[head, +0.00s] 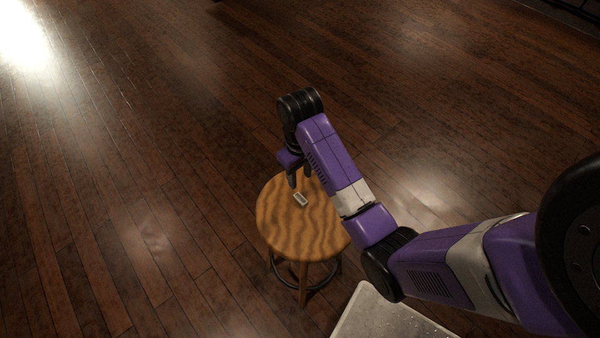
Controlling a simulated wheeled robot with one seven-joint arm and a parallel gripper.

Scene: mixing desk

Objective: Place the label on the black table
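The label looks like a small pale rectangle with a darker edge (300,199). It lies on the round wooden stool (285,237), near the back of the seat. My gripper (300,178) points down just above the stool, slightly behind the label. Its two dark fingers are apart, and nothing shows between them. I cannot tell how high the fingertips are above the seat. No black table can be made out for certain in the head view.
Dark wooden floor (120,200) surrounds the stool and is clear to the left. A dark object (572,12) is cut off at the top right corner. My arm crosses the right side and hides part of the stool's right edge.

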